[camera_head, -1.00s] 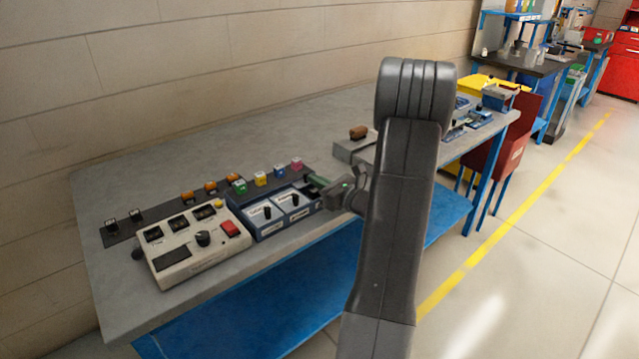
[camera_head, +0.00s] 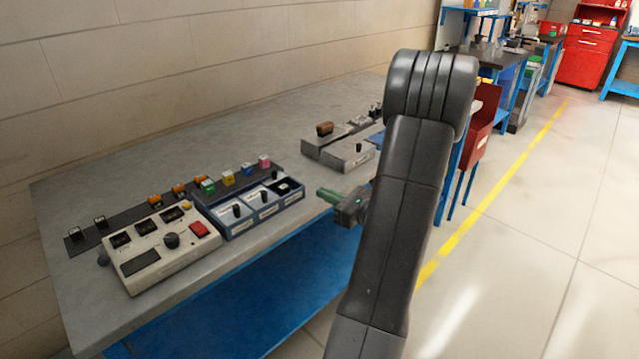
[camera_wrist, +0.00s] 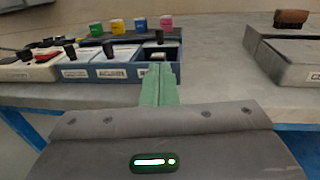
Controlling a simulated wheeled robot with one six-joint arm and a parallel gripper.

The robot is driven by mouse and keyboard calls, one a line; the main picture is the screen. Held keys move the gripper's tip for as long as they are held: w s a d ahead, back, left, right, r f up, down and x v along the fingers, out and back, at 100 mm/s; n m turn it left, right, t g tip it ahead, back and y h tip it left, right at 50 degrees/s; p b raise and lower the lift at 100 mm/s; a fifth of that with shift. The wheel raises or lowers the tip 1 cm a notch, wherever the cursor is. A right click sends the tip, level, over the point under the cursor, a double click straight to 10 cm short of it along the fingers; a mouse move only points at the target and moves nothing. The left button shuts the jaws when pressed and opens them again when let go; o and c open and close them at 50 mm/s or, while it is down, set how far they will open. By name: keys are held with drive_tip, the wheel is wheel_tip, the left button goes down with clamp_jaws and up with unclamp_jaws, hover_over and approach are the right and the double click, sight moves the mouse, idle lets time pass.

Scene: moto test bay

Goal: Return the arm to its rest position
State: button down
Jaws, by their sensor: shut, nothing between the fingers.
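My gripper (camera_head: 328,195) shows in the head view as green fingers closed together, with nothing between them.
The grey bench (camera_head: 215,262) carries a beige control box (camera_head: 190,258), a dark strip with coloured blocks (camera_head: 230,178), and grey boxes with a brown-topped brush (camera_head: 324,128). A red bin (camera_head: 483,135) stands right of my arm. The floor at right is clear.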

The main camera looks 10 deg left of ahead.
sight(287, 187)
idle(0.4)
drive_tip(key=p+x, duration=0.1)
drive_tip(key=x, duration=1.3)
drive_tip(key=shift+s, duration=0.1)
drive_tip(key=shift+d+f, duration=0.1)
drive_tip(key=shift+d, duration=0.1)
drive_tip(key=shift+v, duration=0.95)
drive_tip(key=shift+s+a, duration=0.15)
